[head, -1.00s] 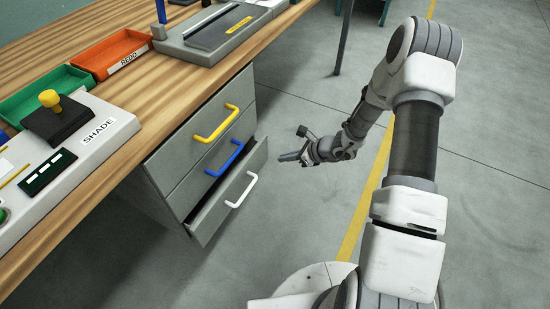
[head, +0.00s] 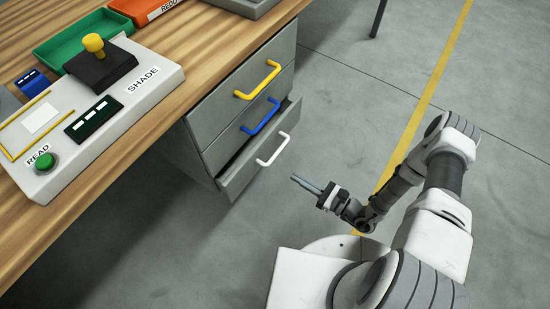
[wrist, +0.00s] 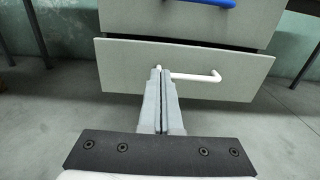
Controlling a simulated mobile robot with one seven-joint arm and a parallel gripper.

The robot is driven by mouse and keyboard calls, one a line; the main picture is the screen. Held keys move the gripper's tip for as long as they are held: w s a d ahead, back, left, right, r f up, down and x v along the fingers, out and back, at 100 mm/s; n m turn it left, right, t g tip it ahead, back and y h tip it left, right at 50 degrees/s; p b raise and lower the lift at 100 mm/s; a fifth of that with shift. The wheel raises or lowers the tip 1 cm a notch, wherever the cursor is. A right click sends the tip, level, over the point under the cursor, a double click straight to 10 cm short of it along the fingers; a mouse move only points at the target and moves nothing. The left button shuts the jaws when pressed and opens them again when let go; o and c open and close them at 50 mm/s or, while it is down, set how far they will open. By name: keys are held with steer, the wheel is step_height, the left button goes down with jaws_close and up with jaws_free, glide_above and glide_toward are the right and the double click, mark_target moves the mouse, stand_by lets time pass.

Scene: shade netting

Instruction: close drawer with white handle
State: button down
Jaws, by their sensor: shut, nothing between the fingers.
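The drawer with the white handle (head: 273,149) is the lowest of the three in the grey cabinet under the table. Its front (head: 245,182) stands out a little from the cabinet, with a dark gap above it. My gripper (head: 294,179) is shut and empty, in front of this drawer and to the right of it in the head view. In the wrist view the shut fingers (wrist: 157,72) point at the drawer front (wrist: 225,70) and cover the left part of the white handle (wrist: 195,76). I cannot tell whether they touch it.
Above are the drawers with the yellow handle (head: 257,80) and the blue handle (head: 260,116), both shut. The wooden table (head: 60,235) overhangs at left, bearing a grey panel (head: 150,75) and a green tray (head: 75,45). The floor (head: 370,90) to the right is clear.

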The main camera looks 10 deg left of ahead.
mark_target(256, 152)
steer(key=b+x, duration=0.3)
steer(key=x, duration=0.9)
steer(key=shift+w+a, duration=0.15)
steer(key=shift+a, duration=0.25)
steer(key=shift+w+a, duration=0.25)
steer(key=shift+a, duration=0.2)
steer(key=shift+a, duration=0.1)
steer(key=shift+w+a+r, duration=0.1)
steer(key=shift+w+a, duration=0.05)
steer(key=shift+a, duration=0.2)
steer(key=x, duration=0.4)
steer(key=shift+w+a, duration=0.1)
steer(key=shift+a, duration=0.05)
steer(key=shift+b, duration=0.3)
